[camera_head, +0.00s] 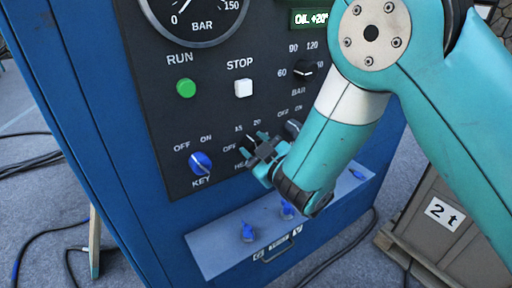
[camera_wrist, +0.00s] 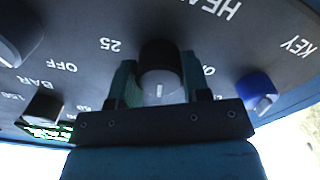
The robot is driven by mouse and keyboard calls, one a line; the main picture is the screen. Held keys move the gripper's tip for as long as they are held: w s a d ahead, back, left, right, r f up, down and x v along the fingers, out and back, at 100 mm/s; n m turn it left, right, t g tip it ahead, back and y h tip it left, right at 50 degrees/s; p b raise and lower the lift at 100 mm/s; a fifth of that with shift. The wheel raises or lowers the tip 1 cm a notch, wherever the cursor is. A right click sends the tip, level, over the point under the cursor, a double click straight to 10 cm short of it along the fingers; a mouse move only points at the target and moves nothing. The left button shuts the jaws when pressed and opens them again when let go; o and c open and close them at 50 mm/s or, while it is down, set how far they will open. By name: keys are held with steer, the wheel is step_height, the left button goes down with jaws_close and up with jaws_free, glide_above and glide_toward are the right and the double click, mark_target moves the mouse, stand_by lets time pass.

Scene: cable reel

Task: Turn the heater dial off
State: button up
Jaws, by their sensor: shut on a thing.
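The heater dial (camera_wrist: 160,72) is a round black knob with a grey face and a white mark. In the wrist view it sits between the two fingers of my gripper (camera_wrist: 158,84), which is shut on it. That view is upside down to the panel; the white mark points away from the "HEA..." lettering, between the "25" on the left and the partly hidden label on the right. In the head view my gripper (camera_head: 262,152) is at the control panel (camera_head: 215,115), near "OFF", "15" and "20", and it mostly hides the dial.
A blue key switch (camera_head: 200,163) is left of my gripper. A green RUN button (camera_head: 186,88), white STOP button (camera_head: 243,88) and black BAR knob (camera_head: 304,70) are above. Another knob (camera_head: 293,127) sits close right. A ledge (camera_head: 215,250) with blue fittings juts out below.

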steer(key=shift+f+n, duration=0.1)
steer(key=shift+n, duration=1)
steer(key=o, duration=0.9)
